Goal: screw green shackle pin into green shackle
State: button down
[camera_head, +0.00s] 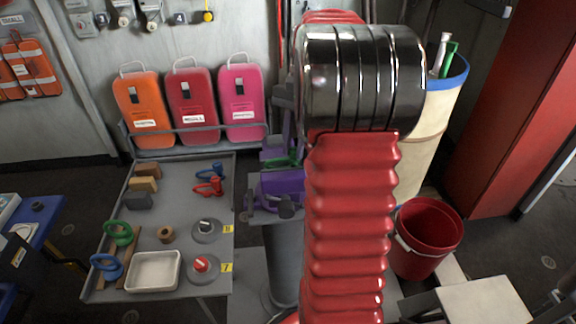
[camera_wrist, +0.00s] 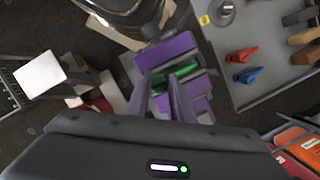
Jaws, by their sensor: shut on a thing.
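My gripper (camera_wrist: 163,82), with purple fingers, is shut on a small green piece, which I take to be the green shackle pin (camera_wrist: 184,72). The green also shows in the head view (camera_head: 283,162), next to a purple block-like fixture (camera_head: 282,184) on a grey post. The fixture shows in the wrist view (camera_wrist: 168,50) just past my fingertips. Whether a green shackle sits in it, and whether pin and shackle touch, I cannot tell. A green ring-shaped piece (camera_head: 118,233) lies on the bench at left. My arm hides part of the fixture.
The grey bench (camera_head: 175,215) holds a blue ring piece (camera_head: 107,266), red (camera_head: 212,186) and blue (camera_head: 212,172) pieces, a white tray (camera_head: 153,271) and wooden blocks (camera_head: 145,177). A red bucket (camera_head: 428,239) and a cream bin (camera_head: 430,120) stand at right.

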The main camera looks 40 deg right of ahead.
jog(key=m+t, duration=0.1)
jog(key=m, duration=0.2)
jog(key=m+t, duration=0.1)
jog(key=m, duration=0.2)
jog(key=shift+m, duration=0.4)
jog(key=shift+f+m+t, duration=0.1)
jog(key=shift+m+t, duration=0.3)
jog(key=shift+m, duration=1.1)
jog(key=m+h, duration=0.1)
jog(key=m, duration=0.3)
jog(key=shift+m+t, duration=0.3)
jog(key=shift+t, duration=0.1)
jog(key=m+h, duration=0.1)
jog(key=m, duration=0.2)
jog(key=shift+m+t, duration=0.3)
jog(key=shift+m, duration=0.7)
